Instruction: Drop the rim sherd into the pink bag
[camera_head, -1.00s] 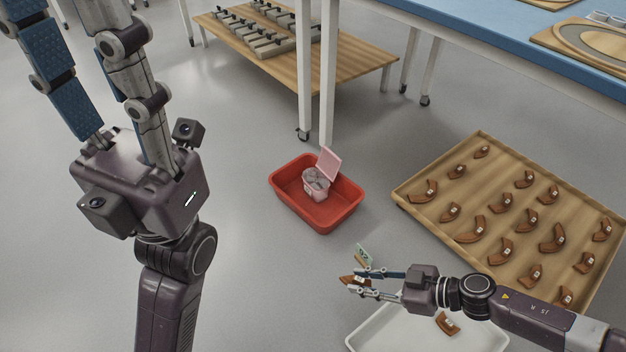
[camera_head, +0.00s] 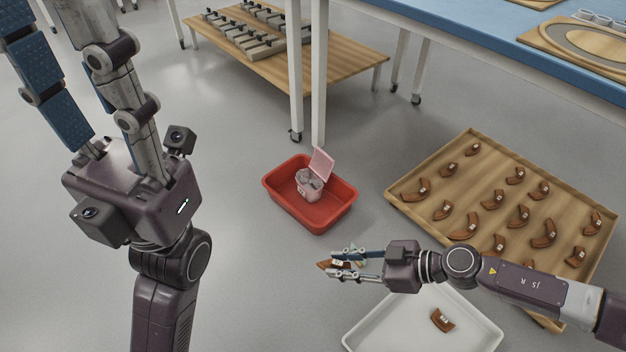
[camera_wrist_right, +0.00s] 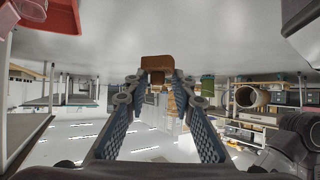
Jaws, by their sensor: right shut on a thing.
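The brown rim sherd (camera_head: 327,264) is between the fingertips of my right gripper (camera_head: 341,264), which is shut on it and holds it above the floor. It also shows in the right wrist view (camera_wrist_right: 157,62) at the finger ends. The pink bag (camera_head: 309,191) stands in a red bin (camera_head: 327,218), its flap (camera_head: 321,161) raised and grey contents visible at its mouth. The gripper is below and right of the bin in the head view, apart from the bag. My left gripper (camera_head: 62,72) is at the upper left, its fingers apart and empty; its tips are cut off.
A white tray (camera_head: 390,330) with one brown sherd (camera_head: 442,320) lies under my right arm. A wooden tray (camera_head: 424,172) with several labelled sherds is at the right. Table legs stand behind the bin.

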